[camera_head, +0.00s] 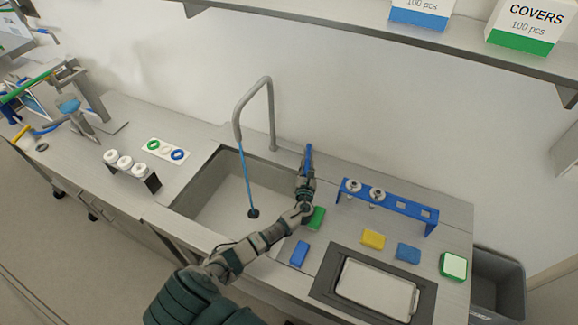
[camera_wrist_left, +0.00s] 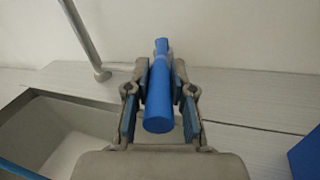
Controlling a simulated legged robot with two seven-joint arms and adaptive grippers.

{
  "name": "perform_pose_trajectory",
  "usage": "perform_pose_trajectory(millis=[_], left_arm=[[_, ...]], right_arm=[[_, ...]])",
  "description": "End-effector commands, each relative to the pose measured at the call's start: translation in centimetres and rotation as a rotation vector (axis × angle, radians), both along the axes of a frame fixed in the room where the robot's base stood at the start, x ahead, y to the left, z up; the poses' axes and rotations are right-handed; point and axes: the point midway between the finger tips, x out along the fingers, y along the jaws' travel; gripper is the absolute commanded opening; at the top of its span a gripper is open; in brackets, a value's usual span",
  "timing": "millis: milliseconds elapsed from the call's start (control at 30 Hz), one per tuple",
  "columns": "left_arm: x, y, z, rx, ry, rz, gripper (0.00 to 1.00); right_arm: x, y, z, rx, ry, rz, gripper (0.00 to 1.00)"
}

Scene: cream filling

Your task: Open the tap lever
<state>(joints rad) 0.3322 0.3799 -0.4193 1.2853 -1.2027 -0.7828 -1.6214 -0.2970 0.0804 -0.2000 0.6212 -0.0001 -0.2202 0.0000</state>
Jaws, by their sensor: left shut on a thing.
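The tap lever is a blue handle (camera_head: 308,155) at the right of the sink, near the wall. In the left wrist view the blue handle (camera_wrist_left: 159,95) lies between both finger pads, pointing away from the camera. My left gripper (camera_head: 306,178) is shut on it; the fingers hide part of the lever in the head view. The grey tap (camera_head: 271,110) arches up and over the sink (camera_head: 205,180). A thin blue stream (camera_head: 246,180) runs from its spout to the dark drain (camera_head: 253,213). My right gripper is not in view.
A blue rack (camera_head: 400,204) with white-topped items stands to the right. Green (camera_head: 316,218), blue (camera_head: 299,253) and yellow (camera_head: 373,239) sponge-like blocks lie near my arm. A tray (camera_head: 375,289) sits at the front. A shelf (camera_head: 370,35) hangs above.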

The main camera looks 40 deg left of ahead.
Motion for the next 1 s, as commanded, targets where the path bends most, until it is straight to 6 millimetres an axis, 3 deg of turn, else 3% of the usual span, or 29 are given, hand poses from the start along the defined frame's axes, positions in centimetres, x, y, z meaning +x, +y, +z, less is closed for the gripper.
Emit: perform_pose_trajectory(millis=[200, 900, 933, 1000], left_arm=[[1.0, -1.9, -0.7, -0.005, 0.009, 0.102, 0.00], [1.4, -2.3, -0.8, -0.002, 0.013, 0.187, 0.00], [1.4, -2.3, -0.8, -0.002, 0.013, 0.187, 0.31], [1.4, -2.3, -0.7, -0.002, 0.012, 0.187, 0.48]], right_arm=[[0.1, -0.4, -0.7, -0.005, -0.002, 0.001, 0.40], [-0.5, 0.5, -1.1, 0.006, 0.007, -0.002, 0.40], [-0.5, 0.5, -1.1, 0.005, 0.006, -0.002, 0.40], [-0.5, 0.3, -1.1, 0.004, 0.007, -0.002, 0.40]])
